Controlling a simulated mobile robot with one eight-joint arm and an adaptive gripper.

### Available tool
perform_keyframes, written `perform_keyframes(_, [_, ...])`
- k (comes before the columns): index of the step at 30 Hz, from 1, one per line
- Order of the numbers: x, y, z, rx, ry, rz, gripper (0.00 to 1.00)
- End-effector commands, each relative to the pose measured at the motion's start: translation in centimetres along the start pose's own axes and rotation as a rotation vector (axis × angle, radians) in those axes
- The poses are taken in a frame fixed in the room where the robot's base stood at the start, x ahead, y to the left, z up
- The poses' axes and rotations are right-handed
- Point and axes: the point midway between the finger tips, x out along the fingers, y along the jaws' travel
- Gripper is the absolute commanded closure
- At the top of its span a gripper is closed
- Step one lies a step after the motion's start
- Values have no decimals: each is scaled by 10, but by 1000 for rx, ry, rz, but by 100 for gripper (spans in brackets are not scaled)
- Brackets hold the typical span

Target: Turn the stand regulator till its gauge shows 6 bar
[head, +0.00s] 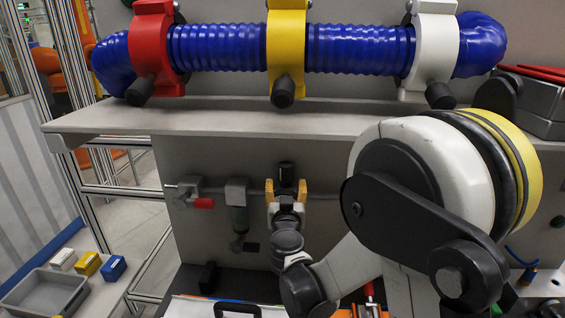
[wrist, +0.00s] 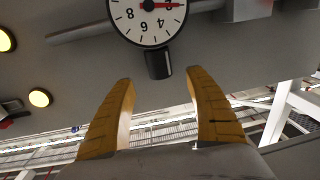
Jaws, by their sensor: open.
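The gauge (wrist: 148,18) shows upside down at the top of the wrist view, cut by the frame edge. It has a white face and a red needle pointing to the picture's right. The numeral at the needle is not clear. The black regulator knob (wrist: 158,65) stands out beside the gauge. My gripper (wrist: 157,82) is open, its yellow fingers apart, with the knob just beyond and between the tips. In the head view my gripper (head: 287,187) is at the knob (head: 286,171); the gauge is hidden there. I see no clear contact.
A red-handled valve (head: 204,203) and a grey filter unit (head: 237,215) sit on the same pipe, left of my gripper. A shelf (head: 230,117) runs above, with a blue hose (head: 220,47) in coloured clamps. A grey bin (head: 45,293) stands lower left.

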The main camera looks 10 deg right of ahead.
Motion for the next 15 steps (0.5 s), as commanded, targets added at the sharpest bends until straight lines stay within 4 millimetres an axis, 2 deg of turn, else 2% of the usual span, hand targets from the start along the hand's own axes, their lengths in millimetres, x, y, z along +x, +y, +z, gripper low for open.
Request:
perform_keyframes(9, [64, 1, 0, 0, -1, 4, 37])
perform_keyframes(15, [87, 1, 0, -1, -1, 2, 37])
